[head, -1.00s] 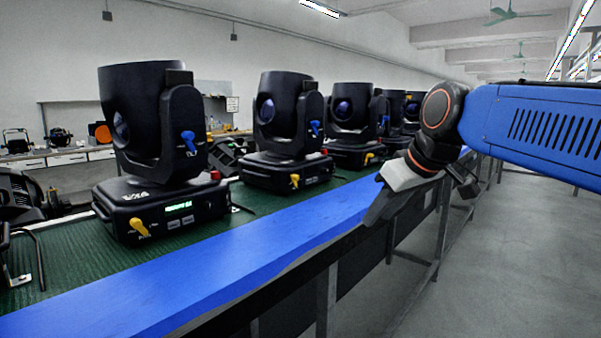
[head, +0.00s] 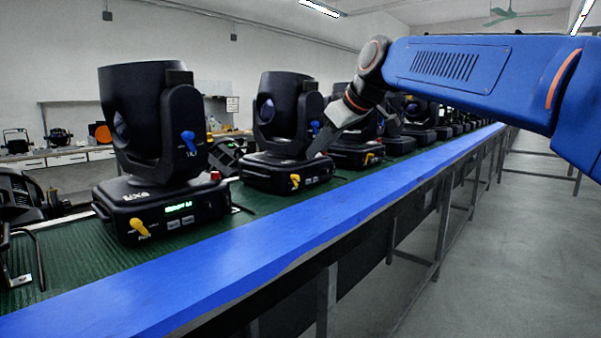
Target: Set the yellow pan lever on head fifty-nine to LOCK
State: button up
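Several black moving heads stand in a row on the bench. The nearest head (head: 150,130) has a yellow lever (head: 139,227) low on its base, beside a lit green display (head: 179,206) too small to read surely. The second head (head: 284,115) has a yellow lever (head: 295,181) on its base front. The third head (head: 345,155) shows a yellow lever (head: 369,159), partly behind my arm. Which head is fifty-nine I cannot tell. My gripper (head: 317,150) is just right of the second head, pointing down-left, above its base's right end; its finger opening is not clear.
Blue levers sit on the yokes of the nearest head (head: 188,141) and second head (head: 315,127). A blue bench edge (head: 230,250) runs along the front of the green top (head: 75,255). The grey aisle floor (head: 500,270) is clear. More heads continue behind my arm.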

jog(key=x, duration=1.2)
jog(key=shift+w, duration=0.1)
jog(key=shift+c, duration=0.6)
grip_shut()
